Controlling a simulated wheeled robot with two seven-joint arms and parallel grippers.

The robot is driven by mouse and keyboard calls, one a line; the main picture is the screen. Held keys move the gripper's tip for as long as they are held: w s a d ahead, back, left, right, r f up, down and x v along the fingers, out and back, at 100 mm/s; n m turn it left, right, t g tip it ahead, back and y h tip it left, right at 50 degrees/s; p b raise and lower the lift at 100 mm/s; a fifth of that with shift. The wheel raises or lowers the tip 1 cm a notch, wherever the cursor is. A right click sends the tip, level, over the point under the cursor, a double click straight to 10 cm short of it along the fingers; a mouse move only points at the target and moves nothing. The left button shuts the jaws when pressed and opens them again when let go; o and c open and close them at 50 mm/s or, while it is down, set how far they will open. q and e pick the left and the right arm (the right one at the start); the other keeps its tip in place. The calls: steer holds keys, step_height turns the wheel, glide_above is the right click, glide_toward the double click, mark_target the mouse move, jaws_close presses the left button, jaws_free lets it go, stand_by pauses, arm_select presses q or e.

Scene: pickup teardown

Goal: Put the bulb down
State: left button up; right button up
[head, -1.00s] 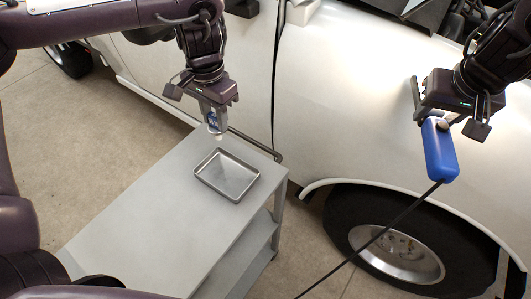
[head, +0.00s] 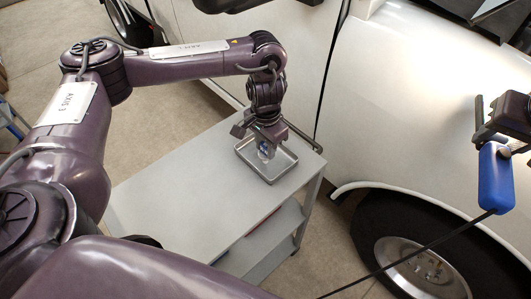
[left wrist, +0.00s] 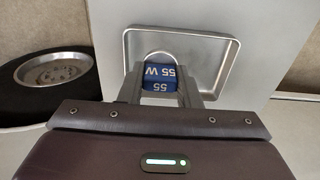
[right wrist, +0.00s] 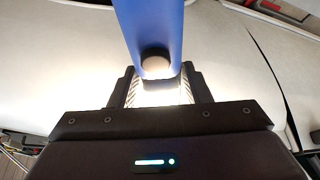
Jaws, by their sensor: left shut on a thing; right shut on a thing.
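My left gripper (head: 265,150) is shut on the bulb (left wrist: 158,78), which has a blue band marked "55 W" and a clear rounded end. The bulb is over the shallow metal tray (head: 284,173) on the grey cart. In the left wrist view the tray (left wrist: 234,60) lies beyond and around the bulb. I cannot tell whether the bulb touches the tray floor. My right gripper (head: 503,143) is shut on a blue tool (head: 495,180) with a black cord.
The grey cart (head: 190,210) has a clear top apart from the tray, and a lower shelf. The white pickup body (head: 420,100) stands behind it, with a front wheel (head: 405,250) at the right. The black cord (head: 410,255) runs down to the lower left.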

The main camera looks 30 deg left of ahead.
mark_target(265, 153)
arm_select(q)
step_height(265, 153, down, 3)
steer(key=shift+r, duration=0.15)
arm_select(e)
steer(key=shift+w+a+f, duration=0.1)
steer(key=shift+f, duration=0.3)
arm_select(q)
steer(key=shift+w+a+f, duration=0.1)
steer(key=shift+w+f, duration=0.15)
steer(key=shift+w, duration=0.05)
arm_select(e)
steer(key=shift+w+a+f, duration=0.1)
steer(key=shift+w+a, duration=0.05)
steer(key=shift+w, duration=0.15)
arm_select(q)
steer(key=shift+s, duration=0.1)
arm_select(e)
steer(key=shift+s, duration=0.1)
arm_select(q)
steer(key=shift+s, duration=0.1)
arm_select(e)
steer(key=shift+s, duration=0.1)
arm_select(q)
steer(key=o, duration=0.9)
steer(key=shift+o, duration=0.3)
steer(key=shift+f, duration=0.1)
